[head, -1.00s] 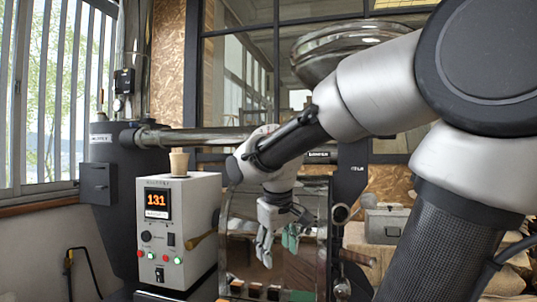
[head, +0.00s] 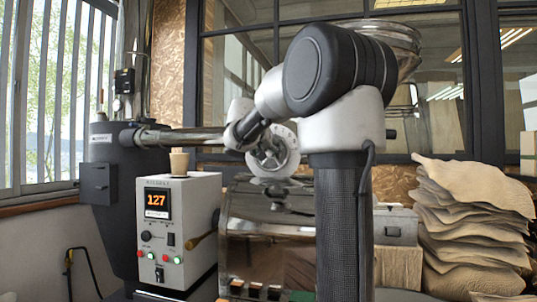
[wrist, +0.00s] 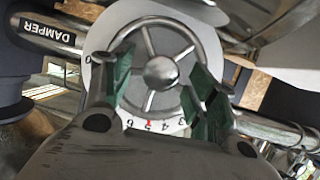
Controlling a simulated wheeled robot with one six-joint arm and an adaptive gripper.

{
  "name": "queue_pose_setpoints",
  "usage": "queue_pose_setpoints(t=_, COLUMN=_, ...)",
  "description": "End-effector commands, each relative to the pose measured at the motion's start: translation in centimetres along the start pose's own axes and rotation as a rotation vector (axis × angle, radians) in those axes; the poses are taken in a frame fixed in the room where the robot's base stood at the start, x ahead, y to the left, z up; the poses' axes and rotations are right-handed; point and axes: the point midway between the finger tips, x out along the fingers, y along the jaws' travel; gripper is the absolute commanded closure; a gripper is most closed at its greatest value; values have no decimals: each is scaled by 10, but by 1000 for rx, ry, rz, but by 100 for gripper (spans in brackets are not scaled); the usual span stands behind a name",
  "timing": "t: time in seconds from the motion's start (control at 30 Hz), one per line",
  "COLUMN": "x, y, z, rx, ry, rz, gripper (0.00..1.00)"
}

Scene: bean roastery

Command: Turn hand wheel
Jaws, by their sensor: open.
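The hand wheel (wrist: 161,73) is a grey metal ring with spokes and a round hub, in front of a white numbered dial (wrist: 213,50). A red mark shows near the dial's lower numbers. In the head view the wheel (head: 272,154) is on the roaster, just left of my arm. My gripper (wrist: 160,63) is open, its green-padded fingers on the left and right of the wheel in the wrist view. I cannot tell whether they touch the rim. In the head view my wrist hides most of the gripper.
A pipe labelled DAMPER (wrist: 48,34) runs beside the dial. The control box (head: 180,248) reads 127 and carries a small cup (head: 179,161). The roaster's glossy front (head: 265,240) is below the wheel. Stacked sacks (head: 468,225) and a grey case (head: 396,225) are at right.

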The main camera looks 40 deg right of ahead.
Motion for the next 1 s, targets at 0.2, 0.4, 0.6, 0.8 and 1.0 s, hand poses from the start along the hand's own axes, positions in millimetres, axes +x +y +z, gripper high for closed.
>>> queue_pose_setpoints(t=0.2, x=20, y=0, z=0, rx=-1, ry=0, rz=0, gripper=42)
queue_pose_setpoints(t=0.4, x=21, y=0, z=0, rx=-1, ry=0, rz=-1, gripper=42)
queue_pose_setpoints(t=0.6, x=21, y=0, z=0, rx=-1, ry=0, rz=-1, gripper=68)
queue_pose_setpoints(t=0.8, x=20, y=0, z=0, rx=-1, ry=0, rz=-1, gripper=100)
queue_pose_setpoints(t=1.0, x=24, y=3, z=-1, rx=8, ry=-1, rz=-3, gripper=100)
